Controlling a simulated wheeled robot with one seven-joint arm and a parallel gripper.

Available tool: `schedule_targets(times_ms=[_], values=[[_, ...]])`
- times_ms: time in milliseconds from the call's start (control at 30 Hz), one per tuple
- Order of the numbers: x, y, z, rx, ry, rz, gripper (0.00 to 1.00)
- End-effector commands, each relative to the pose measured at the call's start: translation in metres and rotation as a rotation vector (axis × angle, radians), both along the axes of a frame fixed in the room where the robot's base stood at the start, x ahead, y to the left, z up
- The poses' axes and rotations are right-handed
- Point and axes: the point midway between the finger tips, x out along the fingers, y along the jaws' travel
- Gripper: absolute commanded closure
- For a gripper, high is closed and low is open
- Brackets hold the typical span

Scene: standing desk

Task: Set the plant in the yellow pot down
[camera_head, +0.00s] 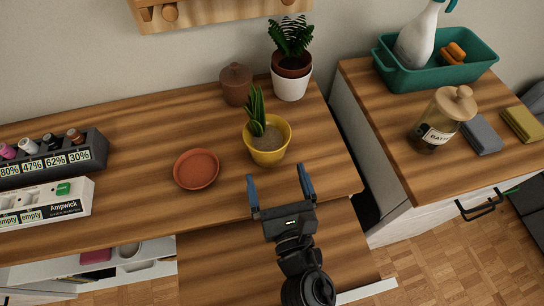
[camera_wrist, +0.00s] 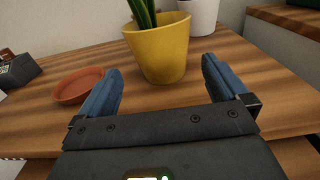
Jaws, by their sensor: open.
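The plant in the yellow pot (camera_head: 267,151) stands upright on the wooden desk, its green leaves rising from brown soil. The yellow pot also shows in the wrist view (camera_wrist: 160,52), just beyond my fingertips. My gripper (camera_head: 277,180) is open and empty at the desk's front edge, with its two blue fingers pointing toward the pot; the fingers show apart in the wrist view (camera_wrist: 160,78). I see no finger closed on the pot. A terracotta saucer (camera_head: 196,169) lies empty on the desk to the left of the pot.
A brown lidded pot (camera_head: 236,84) and a plant in a white pot (camera_head: 291,84) stand behind. A battery organiser (camera_head: 50,160) and a white box (camera_head: 45,203) sit left. A right-hand counter holds a jar (camera_head: 443,120) and a teal bin (camera_head: 437,71). Desk around the saucer is clear.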

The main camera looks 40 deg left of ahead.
Motion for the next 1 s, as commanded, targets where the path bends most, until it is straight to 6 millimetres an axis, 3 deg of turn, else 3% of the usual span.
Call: schedule_targets(times_ms=[200,667,767,867,1000], values=[[-0.019,-0.023,-0.001,-0.001,0.001,-0.001,0.0],[-0.025,-0.036,-0.001,0.02,0.028,-0.012,0.0],[-0.031,-0.063,-0.005,0.112,0.148,-0.055,0.0],[-0.043,-0.11,-0.007,0.301,0.362,-0.137,0.0],[-0.072,-0.183,-0.001,0.687,0.706,-0.283,0.0]])
